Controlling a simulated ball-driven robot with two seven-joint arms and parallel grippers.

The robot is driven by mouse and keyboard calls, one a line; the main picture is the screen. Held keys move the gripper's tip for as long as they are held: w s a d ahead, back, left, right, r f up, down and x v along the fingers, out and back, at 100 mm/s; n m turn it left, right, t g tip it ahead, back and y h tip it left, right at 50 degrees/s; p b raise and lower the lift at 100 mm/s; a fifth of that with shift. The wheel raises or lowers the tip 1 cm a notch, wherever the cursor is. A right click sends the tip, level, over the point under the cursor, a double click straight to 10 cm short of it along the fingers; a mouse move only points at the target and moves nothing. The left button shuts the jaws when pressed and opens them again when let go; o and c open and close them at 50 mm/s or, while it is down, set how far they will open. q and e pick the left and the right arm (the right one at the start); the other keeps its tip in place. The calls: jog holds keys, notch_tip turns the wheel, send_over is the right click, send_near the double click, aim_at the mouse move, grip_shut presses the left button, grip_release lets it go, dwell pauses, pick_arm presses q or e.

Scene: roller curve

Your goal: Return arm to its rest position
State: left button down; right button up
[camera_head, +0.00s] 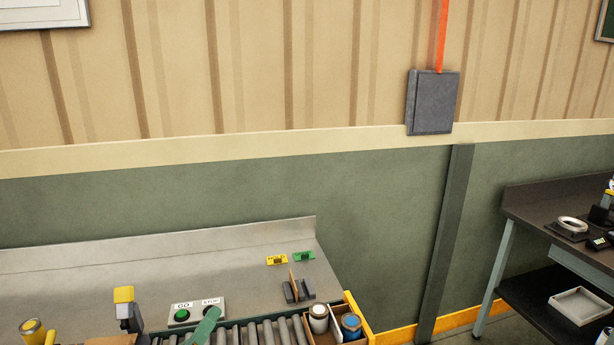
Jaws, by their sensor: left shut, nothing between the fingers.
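My left gripper (211,315) shows at the bottom of the head view as a slim green shape. It points up and to the right, in front of the control box (220,303) and partly over the STOP button's side. It looks shut, with nothing held. The green GO button (182,315) is just left of it and uncovered. The rest of the left arm is out of frame below. My right gripper is not in view.
A roller conveyor (268,333) runs along the bottom. A box (366,325) with a white-lidded can (318,318) and a blue can (351,326) stands at its right. A yellow-topped device (124,296) stands at left. A dark bench (540,200) is far right.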

pick_arm(q)
jog(key=s+a+f+n+g+y, duration=0.3)
jog(key=s+a+f+n+g, duration=0.15)
jog(key=s+n, duration=0.35)
jog(key=s+a+f+n+g+y, duration=0.4)
jog(key=s+f+n, duration=0.2)
jog(key=s+n, duration=0.1)
jog(key=s+a+f+n+g+y, duration=0.3)
jog(key=s+a+f+n+g, duration=0.15)
jog(key=s+n, duration=0.35)
jog(key=s+d+f+g+h+b, duration=0.1)
jog(key=s+d+f, duration=0.1)
jog(key=f, duration=0.8)
jog(key=s+d+f+g+h, duration=0.1)
jog(key=s+d+f, duration=0.1)
jog(key=f, duration=0.8)
jog(key=s+d+f+g+h+b, duration=0.1)
jog(key=s+f, duration=0.1)
jog(key=f, duration=0.8)
jog(key=s+f+n+g+h, duration=0.1)
jog(key=s+f+n+g, duration=0.1)
jog(key=s+f, duration=1.2)
jog(key=s+n, duration=0.1)
jog(key=s, duration=0.2)
jog(key=shift+s+f+b, duration=0.15)
jog(key=shift+s+b, duration=0.15)
jog(key=shift+b, duration=0.1)
